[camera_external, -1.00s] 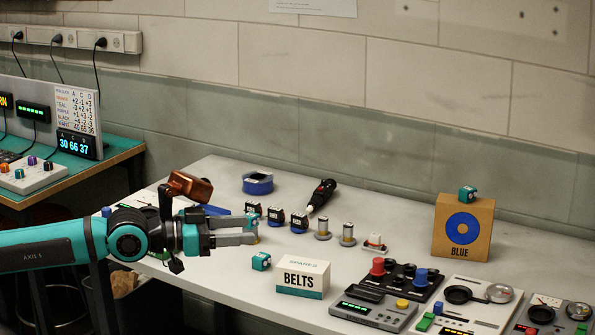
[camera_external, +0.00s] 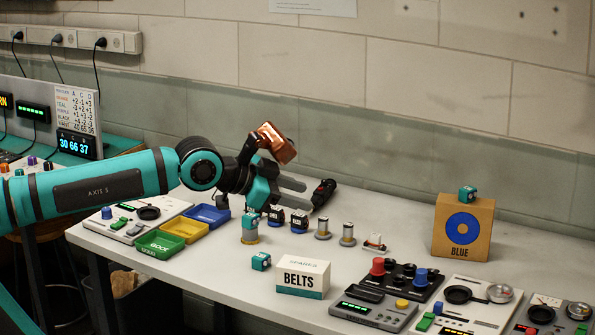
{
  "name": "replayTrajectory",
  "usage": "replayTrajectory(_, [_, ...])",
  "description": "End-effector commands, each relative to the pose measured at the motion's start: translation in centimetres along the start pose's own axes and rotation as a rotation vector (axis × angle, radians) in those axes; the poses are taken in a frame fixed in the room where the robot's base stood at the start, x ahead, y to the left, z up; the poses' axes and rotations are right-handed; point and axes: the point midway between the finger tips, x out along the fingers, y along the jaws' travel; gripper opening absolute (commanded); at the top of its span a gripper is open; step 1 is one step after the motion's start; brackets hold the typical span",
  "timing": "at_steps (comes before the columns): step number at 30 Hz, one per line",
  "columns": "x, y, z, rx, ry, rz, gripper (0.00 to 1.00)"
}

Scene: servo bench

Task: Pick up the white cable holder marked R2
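A small white piece with a red part on it (camera_external: 375,243) stands on the bench right of two metal spools. It may be the white cable holder, but no R2 mark can be read on it. My gripper (camera_external: 305,195) is in the air over the back of the bench, left of and above this piece and well apart from it. Its two grey fingers are spread, and nothing shows between them.
Dark servos (camera_external: 299,220) and metal spools (camera_external: 322,229) stand in a row below my gripper. A teal servo (camera_external: 250,222) sits on a stand. The BELTS box (camera_external: 302,278) is in front; a black tool (camera_external: 323,193) lies behind.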

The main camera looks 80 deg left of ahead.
Motion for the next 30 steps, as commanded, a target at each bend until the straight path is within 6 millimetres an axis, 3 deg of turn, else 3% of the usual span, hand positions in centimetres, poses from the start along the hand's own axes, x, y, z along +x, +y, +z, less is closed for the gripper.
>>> replayTrajectory(6, [4.9,-3.1,-2.0,0.103,-0.167,0.021,0.40])
replayTrajectory(16, [12.0,-8.1,-3.4,0.248,-0.407,0.101,0.40])
replayTrajectory(30, [21.8,-16.1,-2.2,0.411,-0.710,0.310,0.40])
